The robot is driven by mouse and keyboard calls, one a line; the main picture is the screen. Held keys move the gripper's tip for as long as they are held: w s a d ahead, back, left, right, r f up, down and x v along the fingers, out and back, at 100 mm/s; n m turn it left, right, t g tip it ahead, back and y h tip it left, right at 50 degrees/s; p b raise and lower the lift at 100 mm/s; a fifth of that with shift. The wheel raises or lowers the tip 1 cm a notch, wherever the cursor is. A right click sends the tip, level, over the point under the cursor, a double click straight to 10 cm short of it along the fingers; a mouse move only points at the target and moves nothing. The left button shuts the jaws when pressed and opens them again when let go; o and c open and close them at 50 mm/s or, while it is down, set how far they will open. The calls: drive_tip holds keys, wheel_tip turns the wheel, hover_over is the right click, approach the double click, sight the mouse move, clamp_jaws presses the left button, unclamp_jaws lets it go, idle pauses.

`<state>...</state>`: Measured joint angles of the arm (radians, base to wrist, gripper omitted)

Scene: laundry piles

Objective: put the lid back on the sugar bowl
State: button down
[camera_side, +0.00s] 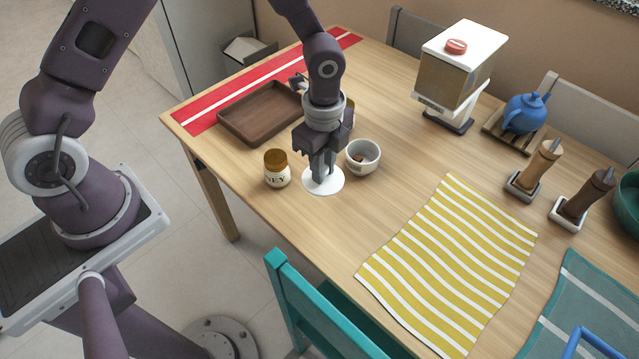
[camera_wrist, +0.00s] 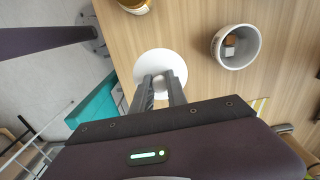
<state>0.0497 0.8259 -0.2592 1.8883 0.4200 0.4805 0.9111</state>
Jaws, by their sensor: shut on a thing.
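The lid (camera_side: 323,184) is a white disc with a small knob. My gripper (camera_side: 322,174) points down and is shut on the knob of the lid. The wrist view shows the lid (camera_wrist: 160,66) between my two fingertips (camera_wrist: 160,86). I cannot tell whether the lid touches the table or hangs just above it. The sugar bowl (camera_side: 362,160) is a small white-grey bowl, upright and uncovered, to the right of the lid and a little behind it. In the wrist view the bowl (camera_wrist: 236,46) shows brownish and pale cubes inside.
A yellow striped cloth (camera_side: 450,262) lies to the right. A teal chair (camera_side: 300,305) stands at the table's front edge.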

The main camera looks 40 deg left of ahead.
drive_tip(key=w+a+r+n, duration=0.1)
drive_tip(key=w+n, duration=0.2)
drive_tip(key=w, duration=0.5)
drive_tip(key=w+r+n, duration=0.2)
drive_tip(key=w, duration=0.5)
drive_tip(key=shift+a+f, duration=0.15)
drive_tip(key=shift+f, duration=3.1)
drive_tip(key=shift+f, duration=0.1)
drive_tip(key=c, duration=0.8)
unclamp_jaws()
drive_tip(key=shift+o, duration=0.2)
